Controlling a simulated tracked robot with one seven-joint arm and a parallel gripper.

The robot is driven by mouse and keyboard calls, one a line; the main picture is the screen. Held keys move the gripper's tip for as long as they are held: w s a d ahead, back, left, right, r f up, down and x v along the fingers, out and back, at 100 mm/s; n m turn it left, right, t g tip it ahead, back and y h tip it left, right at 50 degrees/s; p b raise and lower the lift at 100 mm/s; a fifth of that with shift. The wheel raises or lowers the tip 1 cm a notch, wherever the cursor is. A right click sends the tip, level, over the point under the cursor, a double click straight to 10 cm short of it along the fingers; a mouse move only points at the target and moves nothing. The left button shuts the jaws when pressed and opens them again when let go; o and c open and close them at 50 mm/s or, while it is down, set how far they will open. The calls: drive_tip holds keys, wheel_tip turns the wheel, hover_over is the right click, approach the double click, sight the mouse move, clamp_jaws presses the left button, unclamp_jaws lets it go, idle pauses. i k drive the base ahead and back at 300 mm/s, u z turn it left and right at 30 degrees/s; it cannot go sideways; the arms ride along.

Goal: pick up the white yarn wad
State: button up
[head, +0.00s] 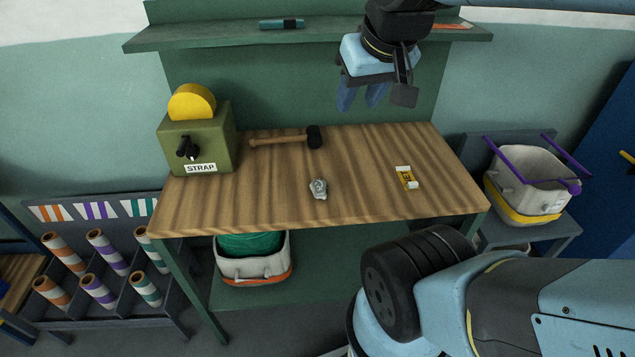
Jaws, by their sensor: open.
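A small whitish-grey crumpled wad (318,189), which looks like the white yarn wad, lies on the wooden tabletop (260,205) near its front edge, around the middle. My gripper (376,96) is open and empty. It hangs above the back part of the table, in front of the green back panel, up and to the right of the wad and well apart from it. Nothing covers the wad.
A mallet (285,140) lies behind the wad. A green STRAP box (197,140) with a yellow roll stands at the left. A small yellow-and-white packet (406,177) lies to the right. A shelf (220,32) juts out above the back. The tabletop around the wad is clear.

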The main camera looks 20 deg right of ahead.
sight(319, 188)
drive_tip(key=u, duration=1.5)
drive_tip(key=i, duration=0.1)
drive_tip(key=z, duration=3.2)
drive_tip(key=k, duration=2.65)
drive_tip(key=u, duration=0.65)
drive_tip(key=i, duration=1.05)
